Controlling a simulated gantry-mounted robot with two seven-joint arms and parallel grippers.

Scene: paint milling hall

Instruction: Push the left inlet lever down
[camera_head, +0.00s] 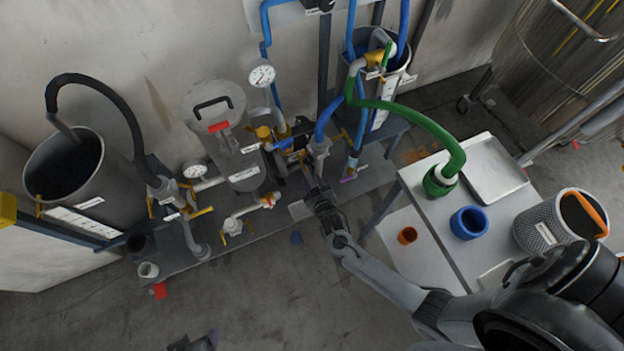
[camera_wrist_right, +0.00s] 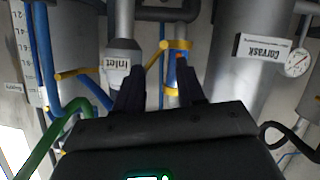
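In the right wrist view, a thin yellow lever (camera_wrist_right: 154,56) slants beside a grey pipe fitting labelled "Inlet" (camera_wrist_right: 117,67). Another yellow lever (camera_wrist_right: 76,73) points left of that fitting. I cannot tell for sure which one is the left inlet lever. My right gripper (camera_wrist_right: 160,82) has its two dark fingers apart with nothing held between them, in front of the pipes. In the head view the right gripper (camera_head: 312,188) is just below the inlet pipework (camera_head: 320,148); contact cannot be made out. A dark shape (camera_head: 192,343) at the bottom edge seems to be my left gripper, mostly cut off.
A grey tank (camera_head: 228,115) and a gauge (camera_head: 262,76) stand behind the pipework. A green hose (camera_head: 425,122) arches to the table (camera_head: 418,190) at right, which bears a blue ring (camera_head: 469,222) and a tray (camera_head: 494,168). The floor in front is mostly clear.

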